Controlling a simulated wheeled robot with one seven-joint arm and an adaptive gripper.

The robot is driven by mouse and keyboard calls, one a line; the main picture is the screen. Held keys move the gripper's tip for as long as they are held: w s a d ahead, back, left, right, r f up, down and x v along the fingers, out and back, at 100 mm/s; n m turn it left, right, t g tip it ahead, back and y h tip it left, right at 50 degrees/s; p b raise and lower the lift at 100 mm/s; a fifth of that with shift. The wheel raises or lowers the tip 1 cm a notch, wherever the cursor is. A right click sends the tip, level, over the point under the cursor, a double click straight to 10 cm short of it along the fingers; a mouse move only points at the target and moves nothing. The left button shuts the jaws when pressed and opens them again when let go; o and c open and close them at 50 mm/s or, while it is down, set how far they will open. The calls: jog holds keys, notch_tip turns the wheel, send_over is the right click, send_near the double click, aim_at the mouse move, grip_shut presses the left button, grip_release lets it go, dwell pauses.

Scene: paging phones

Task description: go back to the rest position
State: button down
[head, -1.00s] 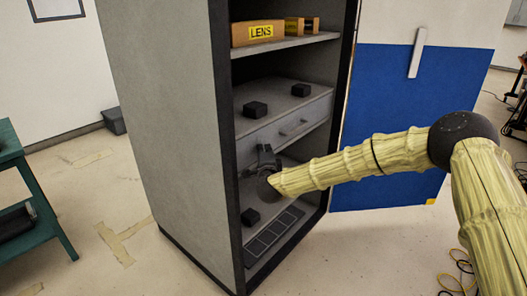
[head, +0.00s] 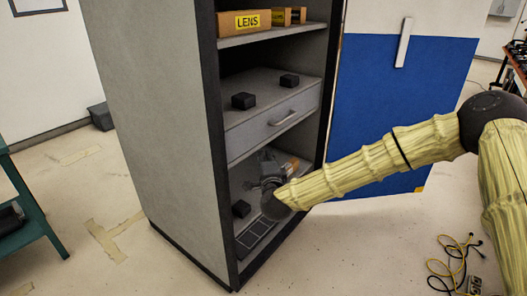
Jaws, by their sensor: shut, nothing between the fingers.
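My arm (head: 370,168) is covered in a yellow, ribbed sleeve with dark joints and reaches in from the right. My gripper (head: 268,160), dark grey and small in view, is at the front of the cabinet's lower compartment, below the drawer (head: 270,130). It is shut and holds nothing that I can see. The wrist partly hides it, so its fingertips are hard to make out. A grey and orange shape (head: 291,165) shows just behind it; I cannot tell what it is.
The grey cabinet (head: 150,130) stands open, its blue and white door (head: 400,110) swung out to the right. Black blocks (head: 243,101) sit on its shelves, one (head: 241,209) low near my gripper. Yellow cable (head: 450,262) lies on the floor at right. A green table (head: 30,200) is at left.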

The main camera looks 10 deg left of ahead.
jog(key=s+d+f+n+g+p, duration=0.2)
jog(key=s+d+f+n+g, duration=0.15)
jog(key=s+f, duration=0.55)
jog(key=s+d+f+n+g+p, duration=0.25)
jog(key=s+d+f, duration=0.25)
jog(key=s+f, duration=0.35)
jog(key=s+d+f+n+g+p, duration=0.2)
jog(key=s+d+f+n+g, duration=0.15)
jog(key=s+f, duration=0.6)
jog(key=s+d+f+n+g+h+p, duration=0.1)
jog(key=s+d+g, duration=0.3)
jog(key=s+d, duration=0.7)
jog(key=s+d+f+n+g+h+p, duration=0.2)
jog(key=s+d+n+g+h+p, duration=0.1)
jog(key=s+d, duration=0.8)
jog(key=s+n+g+h, duration=0.1)
jog(key=s, duration=0.3)
jog(key=shift+d, duration=0.35)
